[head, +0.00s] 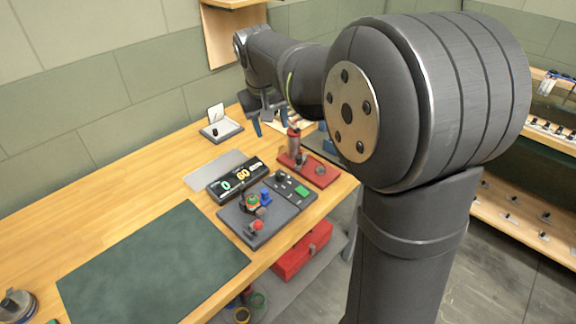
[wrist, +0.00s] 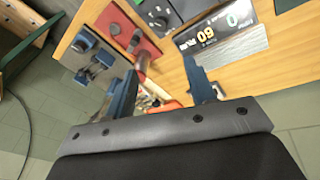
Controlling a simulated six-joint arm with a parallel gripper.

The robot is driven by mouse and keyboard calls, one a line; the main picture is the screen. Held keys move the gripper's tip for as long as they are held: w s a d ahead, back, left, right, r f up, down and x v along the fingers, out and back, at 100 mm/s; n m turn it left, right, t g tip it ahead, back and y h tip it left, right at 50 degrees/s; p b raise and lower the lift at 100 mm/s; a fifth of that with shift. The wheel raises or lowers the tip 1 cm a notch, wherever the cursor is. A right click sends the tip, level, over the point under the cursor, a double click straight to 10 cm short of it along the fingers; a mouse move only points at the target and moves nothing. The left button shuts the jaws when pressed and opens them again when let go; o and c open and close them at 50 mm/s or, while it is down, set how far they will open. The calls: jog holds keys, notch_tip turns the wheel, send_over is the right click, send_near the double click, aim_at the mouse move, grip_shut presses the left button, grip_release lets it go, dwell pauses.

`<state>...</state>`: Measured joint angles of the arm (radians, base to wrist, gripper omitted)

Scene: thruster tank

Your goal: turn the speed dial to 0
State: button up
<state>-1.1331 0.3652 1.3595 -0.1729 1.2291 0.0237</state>
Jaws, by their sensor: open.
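A dark control panel (head: 290,188) stands on the bench beside a display (head: 238,178) that reads a green 0 and a yellow 60. A round black dial (head: 280,177) sits on the panel near a green button; its markings are too small to read. In the wrist view part of the panel and a round dial (wrist: 157,20) show at the top edge, with the display (wrist: 213,27) to their right. My gripper (head: 271,123) is above the back of the bench, beyond the panel. Its two blue fingers (wrist: 161,68) are apart, with nothing held, and clear of the dial.
A red base (head: 322,172) with an upright red-topped part stands right of the panel, near my gripper. A dark plate (head: 236,222) with a red button and coloured parts lies in front. A green mat (head: 150,270) covers the left front. A small tray (head: 222,130) stands behind.

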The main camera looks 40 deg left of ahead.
aim_at(280, 174)
jog(key=w+a+f+m+g+h, duration=0.1)
jog(key=w+a+f+m+g, duration=0.3)
jog(key=m, duration=0.4)
jog(key=shift+t, duration=0.7)
jog(key=f, duration=0.5)
jog(key=w+d+f, duration=0.1)
jog(key=f, duration=1.1)
jog(key=shift+w+d, duration=0.15)
jog(key=shift+c, duration=0.4)
jog(key=c, duration=0.9)
